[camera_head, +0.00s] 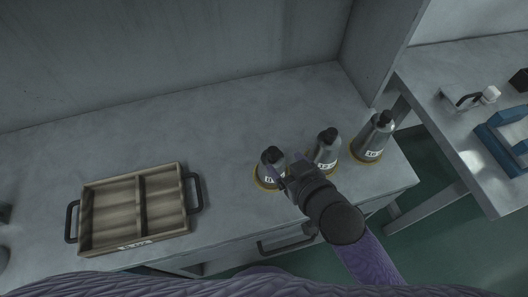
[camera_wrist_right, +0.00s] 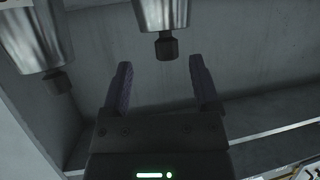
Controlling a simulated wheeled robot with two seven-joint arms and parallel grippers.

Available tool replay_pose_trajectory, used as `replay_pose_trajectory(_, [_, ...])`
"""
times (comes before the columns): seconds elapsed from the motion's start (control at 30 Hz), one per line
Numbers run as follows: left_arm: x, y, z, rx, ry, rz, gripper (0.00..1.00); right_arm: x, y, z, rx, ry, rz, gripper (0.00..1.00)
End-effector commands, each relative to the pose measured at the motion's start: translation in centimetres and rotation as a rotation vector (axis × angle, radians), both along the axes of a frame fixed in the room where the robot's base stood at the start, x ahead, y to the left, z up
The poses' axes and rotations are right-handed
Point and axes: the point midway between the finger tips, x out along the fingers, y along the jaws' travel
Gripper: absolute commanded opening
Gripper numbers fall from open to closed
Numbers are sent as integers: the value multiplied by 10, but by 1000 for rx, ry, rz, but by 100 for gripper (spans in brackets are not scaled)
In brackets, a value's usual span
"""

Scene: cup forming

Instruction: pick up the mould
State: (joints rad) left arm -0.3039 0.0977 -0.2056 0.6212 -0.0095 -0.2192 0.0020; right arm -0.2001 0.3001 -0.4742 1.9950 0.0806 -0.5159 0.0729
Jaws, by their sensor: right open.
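Three grey metal moulds with black knobs and white number labels stand upright in a row on the bench, each on a yellowish ring. They are the left mould (camera_head: 272,166), the middle mould (camera_head: 326,155) and the right mould (camera_head: 374,142). My right gripper (camera_head: 282,178) is open beside the left mould and partly covers it; I cannot tell if they touch. The right wrist view is upside down. There one mould (camera_wrist_right: 160,14) has its knob in line with the gap between my open fingers (camera_wrist_right: 162,78), and another mould (camera_wrist_right: 36,36) is at the left. My left gripper is not in view.
A wooden two-compartment tray (camera_head: 134,240) with black handles lies on the bench at the left. The bench (camera_head: 225,125) is clear between tray and moulds. A wall rises behind. A second table (camera_head: 447,128) at the right holds a blue object (camera_head: 505,135).

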Motion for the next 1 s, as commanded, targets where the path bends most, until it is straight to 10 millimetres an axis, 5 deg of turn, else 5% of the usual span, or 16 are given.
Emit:
replay_pose_trajectory(0.37, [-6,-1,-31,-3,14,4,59,50,37,-29,-2,0,0,79])
replay_pose_trajectory(0.63, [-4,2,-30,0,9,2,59,55,40,-28,-2,1,0,79])
replay_pose_trajectory(1.0, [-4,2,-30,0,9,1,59,54,39,-29,-2,3,-1,0])
